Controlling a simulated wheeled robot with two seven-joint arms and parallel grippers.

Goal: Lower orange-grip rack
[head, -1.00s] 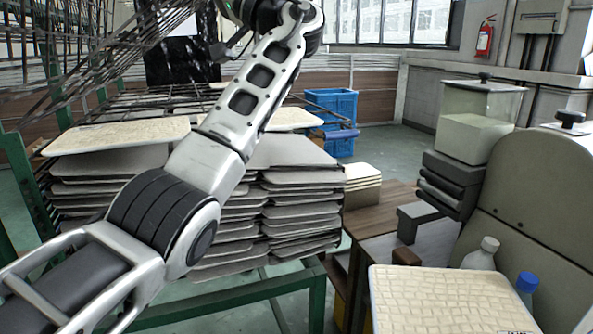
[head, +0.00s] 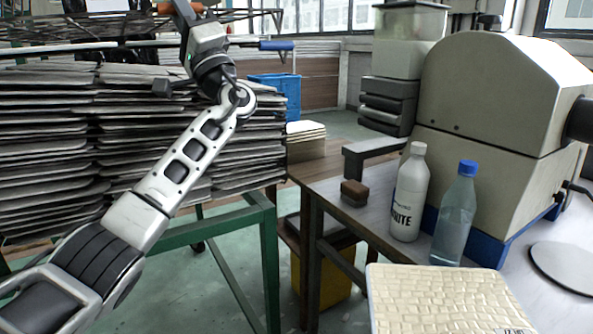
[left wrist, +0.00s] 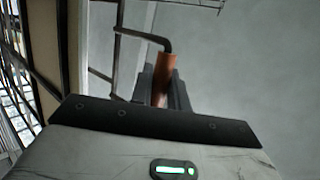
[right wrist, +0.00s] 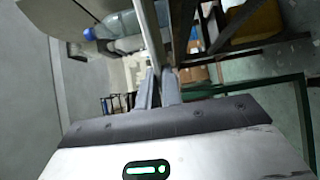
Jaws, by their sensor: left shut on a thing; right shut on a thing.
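The orange grip (left wrist: 163,80) is a short orange sleeve on a bent dark rod in the left wrist view. My left gripper (left wrist: 162,92) is shut around it. In the head view my left arm reaches up to the rack (head: 110,42), whose dark wire bars lie low over the stacked trays; the left fingertips are not clear there. My right gripper (right wrist: 157,85) is shut on the edge of a thin panel (right wrist: 150,35). A cream, woven-textured panel (head: 445,300) shows at bottom right in the head view, likely the same one. The right gripper is out of the head view.
Grey tray stacks (head: 60,140) fill the left on a green frame (head: 262,250). A blue-ended handle (head: 277,45) sticks out above a blue crate (head: 275,93). A white bottle (head: 411,195) and a blue-capped bottle (head: 456,215) stand on the bench near a beige machine (head: 500,130).

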